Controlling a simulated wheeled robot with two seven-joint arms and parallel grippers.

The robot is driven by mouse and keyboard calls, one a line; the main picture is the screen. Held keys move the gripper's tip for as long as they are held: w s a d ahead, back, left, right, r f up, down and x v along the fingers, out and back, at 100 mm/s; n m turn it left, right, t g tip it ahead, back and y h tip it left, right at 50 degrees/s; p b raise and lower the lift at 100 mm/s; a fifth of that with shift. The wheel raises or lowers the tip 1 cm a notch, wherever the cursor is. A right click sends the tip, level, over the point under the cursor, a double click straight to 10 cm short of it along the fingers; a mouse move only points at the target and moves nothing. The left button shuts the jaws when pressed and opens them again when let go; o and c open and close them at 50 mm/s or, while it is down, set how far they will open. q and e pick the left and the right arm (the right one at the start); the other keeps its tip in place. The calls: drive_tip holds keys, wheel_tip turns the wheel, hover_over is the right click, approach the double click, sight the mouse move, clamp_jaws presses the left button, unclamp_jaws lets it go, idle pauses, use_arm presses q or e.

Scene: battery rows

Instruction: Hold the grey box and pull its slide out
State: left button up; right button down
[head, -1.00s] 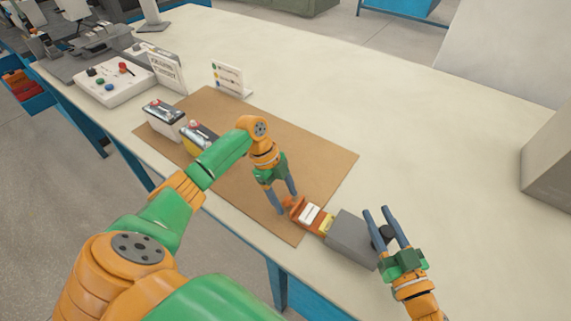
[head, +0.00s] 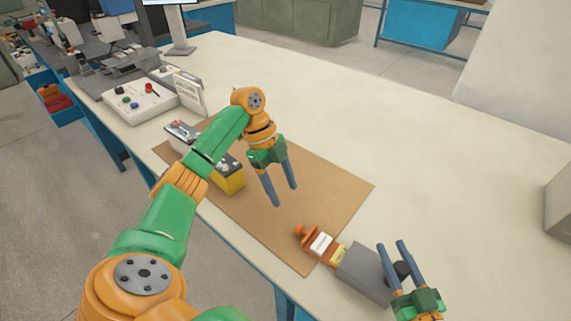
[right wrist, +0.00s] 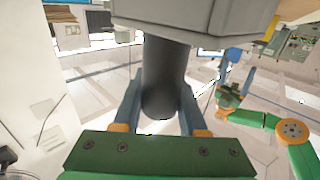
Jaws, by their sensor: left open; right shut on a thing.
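The grey box (head: 365,274) lies on the table's near edge, at the lower right of the brown mat. Its orange slide (head: 318,241) sticks out of its left end over the mat, with a white label on top and an orange knob (head: 300,230) at the tip. My right gripper (head: 395,258) is shut on the box's dark round handle (head: 402,269); the handle also fills the middle of the right wrist view (right wrist: 160,85) between both fingers. My left gripper (head: 281,197) is open and empty above the mat, apart from the knob, up and to its left.
The brown mat (head: 345,195) covers the table's near middle. Two batteries, one with a yellow side (head: 230,181), stand on its left, partly behind my left arm. A button panel (head: 138,102) and a sign (head: 190,93) stand beyond.

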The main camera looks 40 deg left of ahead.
drive_tip(key=shift+f, duration=0.1)
drive_tip(key=shift+c, duration=1.9)
unclamp_jaws()
drive_tip(key=v, duration=1.2)
